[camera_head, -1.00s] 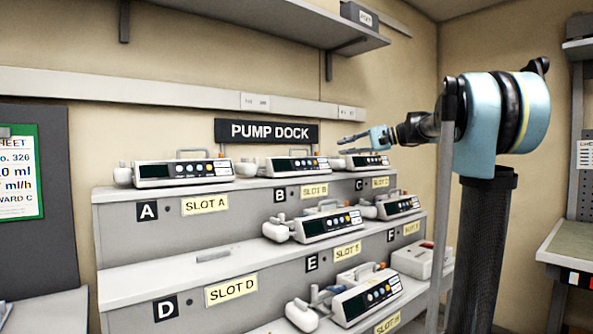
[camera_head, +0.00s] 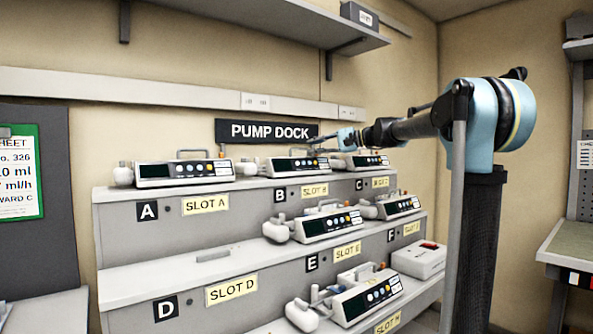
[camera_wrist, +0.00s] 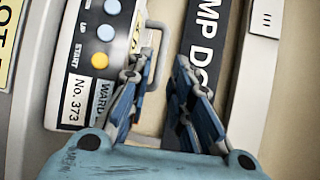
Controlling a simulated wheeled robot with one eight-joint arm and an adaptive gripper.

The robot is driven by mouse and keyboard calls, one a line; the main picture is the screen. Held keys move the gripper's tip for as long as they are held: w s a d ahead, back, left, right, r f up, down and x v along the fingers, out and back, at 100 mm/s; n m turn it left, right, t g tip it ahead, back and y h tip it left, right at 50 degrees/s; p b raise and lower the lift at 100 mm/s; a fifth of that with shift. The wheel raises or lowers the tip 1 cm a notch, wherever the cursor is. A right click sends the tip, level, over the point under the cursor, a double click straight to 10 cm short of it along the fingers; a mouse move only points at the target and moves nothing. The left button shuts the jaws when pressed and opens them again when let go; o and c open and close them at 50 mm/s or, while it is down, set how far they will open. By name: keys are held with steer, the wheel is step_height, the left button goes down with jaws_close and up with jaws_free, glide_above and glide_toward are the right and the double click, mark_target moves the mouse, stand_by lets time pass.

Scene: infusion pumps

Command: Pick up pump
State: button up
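White pumps with dark displays and carrying handles stand on the stepped dock (camera_head: 112,205): pump A (camera_head: 160,173), pump B (camera_head: 290,166), pump C (camera_head: 367,161), pump E (camera_head: 325,225); others stand lower. My gripper (camera_head: 312,140) is at the height of the PUMP DOCK sign, above and right of pump B's handle in the picture. In the wrist view my gripper (camera_wrist: 165,58) has its fingers apart with nothing held. A pump labelled No. 373 (camera_wrist: 100,45) lies left of the fingers. Its grey handle (camera_wrist: 157,45) shows partly behind the left finger; I cannot tell whether they touch.
The PUMP DOCK sign (camera_head: 267,131) is close behind my gripper, on the wall side. A shelf (camera_head: 270,25) hangs above. A white box (camera_head: 418,260) sits lower right. Slot D's step (camera_head: 165,276) has free room.

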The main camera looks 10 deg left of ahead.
mark_target(299, 148)
steer(key=shift+s+x, duration=0.2)
steer(key=shift+x, duration=1.3)
steer(key=shift+s+x, duration=0.15)
steer(key=shift+x, duration=1.3)
steer(key=shift+c, duration=0.6)
jaws_close()
